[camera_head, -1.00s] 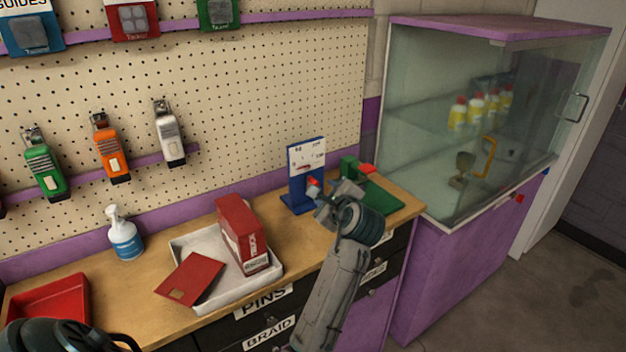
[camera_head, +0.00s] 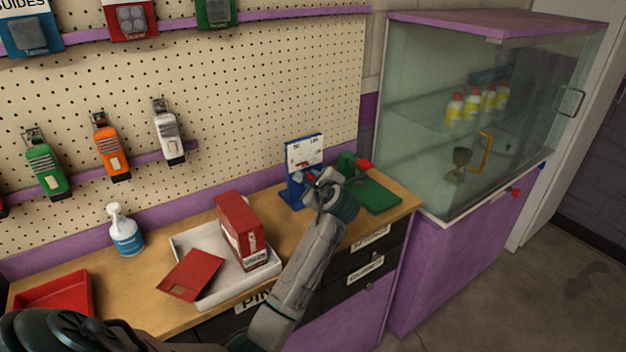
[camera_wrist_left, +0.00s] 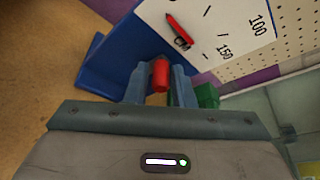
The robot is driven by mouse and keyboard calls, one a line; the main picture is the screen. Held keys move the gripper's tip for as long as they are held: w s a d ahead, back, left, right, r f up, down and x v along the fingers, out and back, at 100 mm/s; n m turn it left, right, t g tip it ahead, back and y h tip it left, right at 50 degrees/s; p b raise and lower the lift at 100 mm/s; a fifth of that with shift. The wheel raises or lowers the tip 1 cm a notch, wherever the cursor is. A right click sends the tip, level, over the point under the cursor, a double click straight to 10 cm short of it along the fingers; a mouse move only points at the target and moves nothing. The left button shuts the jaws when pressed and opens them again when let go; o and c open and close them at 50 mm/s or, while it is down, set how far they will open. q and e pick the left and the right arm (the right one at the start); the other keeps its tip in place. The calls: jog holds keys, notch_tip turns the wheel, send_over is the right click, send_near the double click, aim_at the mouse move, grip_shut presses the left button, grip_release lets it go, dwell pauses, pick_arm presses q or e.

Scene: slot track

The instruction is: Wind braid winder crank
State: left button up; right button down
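A blue stand (camera_head: 289,193) with a white scale card (camera_head: 304,152) is on the wooden counter near its right end. My left gripper (camera_head: 318,182) is beside it, in front of the card. In the left wrist view, a red cylindrical knob (camera_wrist_left: 160,76) stands between the two grey fingers of my left gripper (camera_wrist_left: 160,86), with a finger close against each side. The knob's crank arm is hidden by the gripper. The wrist view also shows the blue stand (camera_wrist_left: 112,66) and the card (camera_wrist_left: 215,28) with a red pointer. My right gripper is out of view.
A green base (camera_head: 377,197) with a red part (camera_head: 364,164) lies right of the stand. A white tray (camera_head: 205,301) with a red box (camera_head: 240,229) and red card is to the left, near a spray bottle (camera_head: 126,232). A glass cabinet (camera_head: 420,110) stands at the right.

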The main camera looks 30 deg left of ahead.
pick_arm(q)
grip_shut()
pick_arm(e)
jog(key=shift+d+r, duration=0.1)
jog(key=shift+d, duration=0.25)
pick_arm(q)
jog(key=shift+s+r+p, duration=0.15)
jog(key=shift+p, duration=0.45)
jog(key=shift+n, duration=0.3)
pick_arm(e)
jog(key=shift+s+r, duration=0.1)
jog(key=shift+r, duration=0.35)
